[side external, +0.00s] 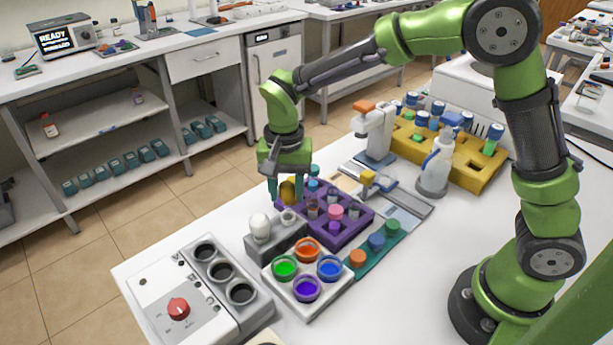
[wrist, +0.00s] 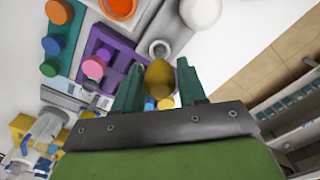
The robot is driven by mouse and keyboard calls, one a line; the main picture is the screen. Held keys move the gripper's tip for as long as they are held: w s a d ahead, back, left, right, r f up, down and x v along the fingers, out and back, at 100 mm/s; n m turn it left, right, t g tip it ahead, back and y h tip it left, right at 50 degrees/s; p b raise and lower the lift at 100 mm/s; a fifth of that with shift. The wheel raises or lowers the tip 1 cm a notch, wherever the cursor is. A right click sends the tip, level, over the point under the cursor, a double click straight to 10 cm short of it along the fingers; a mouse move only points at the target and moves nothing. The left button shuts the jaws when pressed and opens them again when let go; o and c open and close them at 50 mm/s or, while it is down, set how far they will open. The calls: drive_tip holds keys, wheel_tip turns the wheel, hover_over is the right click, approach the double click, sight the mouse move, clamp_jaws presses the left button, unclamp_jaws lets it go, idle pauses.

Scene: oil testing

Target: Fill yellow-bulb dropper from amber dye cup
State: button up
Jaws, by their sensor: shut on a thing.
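My gripper (side external: 287,192) is shut on the yellow bulb (side external: 288,190) of the dropper, above the grey dropper stand (side external: 263,245). In the wrist view the yellow bulb (wrist: 160,78) sits between the two green fingers of my gripper (wrist: 158,80). The dropper's lower part is hidden or too small to make out. A cup of orange dye (side external: 307,247), the closest in colour to amber, is at the back of the white cup tray (side external: 311,312). It also shows at the top of the wrist view (wrist: 120,6).
Green (side external: 285,267), blue (side external: 330,267) and purple (side external: 307,288) dye cups share the tray. A white-bulb dropper (side external: 260,226) stands beside an empty-looking socket (side external: 288,217). A purple rack (side external: 336,238) is to the right, and a control box (side external: 182,297) with dark wells is front left.

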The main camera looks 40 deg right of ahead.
drive_tip(key=r, duration=0.4)
drive_tip(key=s+a+r, duration=0.1)
drive_tip(key=r, duration=0.1)
drive_tip(key=s+a+f, duration=0.1)
drive_tip(key=s+f, duration=0.3)
drive_tip(key=s, duration=0.3)
drive_tip(key=shift+f, duration=0.2)
drive_tip(key=shift+o, duration=0.4)
drive_tip(key=shift+a, duration=0.1)
drive_tip(key=c, duration=0.5)
drive_tip(key=shift+f, duration=2.1)
idle(0.6)
idle(0.5)
